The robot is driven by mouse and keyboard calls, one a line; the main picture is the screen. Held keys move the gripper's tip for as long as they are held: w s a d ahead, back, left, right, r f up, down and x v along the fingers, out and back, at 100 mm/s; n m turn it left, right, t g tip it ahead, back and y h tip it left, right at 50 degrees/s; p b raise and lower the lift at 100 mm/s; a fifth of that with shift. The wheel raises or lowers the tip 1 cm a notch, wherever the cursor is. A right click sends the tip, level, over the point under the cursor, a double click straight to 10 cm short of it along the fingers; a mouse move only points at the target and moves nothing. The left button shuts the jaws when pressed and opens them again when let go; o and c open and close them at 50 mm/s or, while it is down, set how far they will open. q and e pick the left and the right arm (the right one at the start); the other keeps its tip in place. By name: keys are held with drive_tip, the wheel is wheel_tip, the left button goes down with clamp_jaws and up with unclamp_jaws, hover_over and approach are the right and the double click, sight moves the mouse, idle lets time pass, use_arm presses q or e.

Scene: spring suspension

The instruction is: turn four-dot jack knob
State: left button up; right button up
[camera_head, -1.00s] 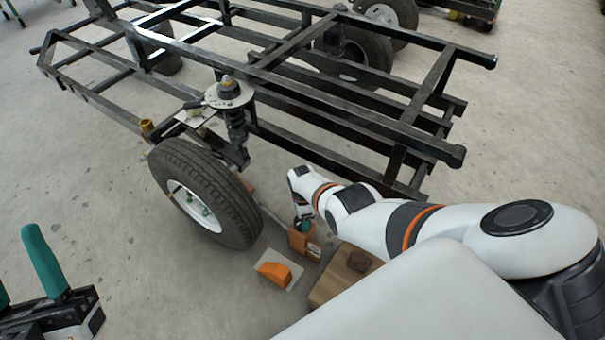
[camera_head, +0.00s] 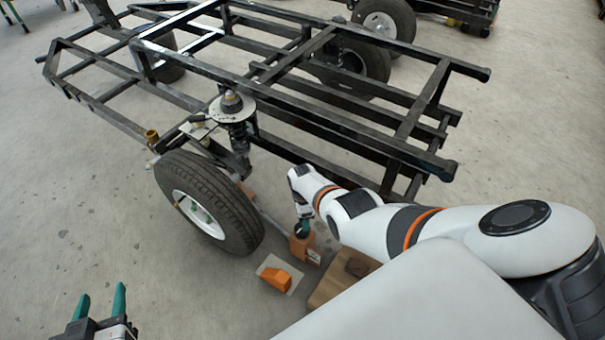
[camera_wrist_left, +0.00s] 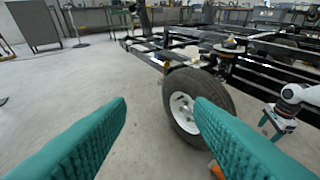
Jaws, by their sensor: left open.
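An orange-brown block (camera_head: 303,247) with a pale label stands on the floor right of the wheel. It may be the jack; no four-dot knob can be made out. My right gripper (camera_head: 303,227) is right at its top, and the small teal tips do not show whether they grip. It also shows in the left wrist view (camera_wrist_left: 272,128). My left gripper (camera_head: 100,304) is open and empty at the lower left, well apart from the wheel. Its two teal fingers (camera_wrist_left: 160,115) are spread wide in the left wrist view.
The black frame (camera_head: 300,110) stands behind, with a wheel (camera_head: 180,185) and a spring strut (camera_head: 235,130) at its near corner. An orange wedge (camera_head: 278,278) lies on a pale plate, beside a wooden box (camera_head: 325,290). The floor on the left is clear.

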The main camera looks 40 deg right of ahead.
use_arm(q)
drive_tip(key=s+a+f+g+y+p, duration=0.1)
drive_tip(key=s+a+f+g, duration=0.1)
drive_tip(key=s+f+g, duration=0.3)
drive_tip(key=shift+s+a+f+g+y+p, duration=0.35)
drive_tip(key=shift+s+f, duration=0.1)
drive_tip(key=shift+s, duration=0.25)
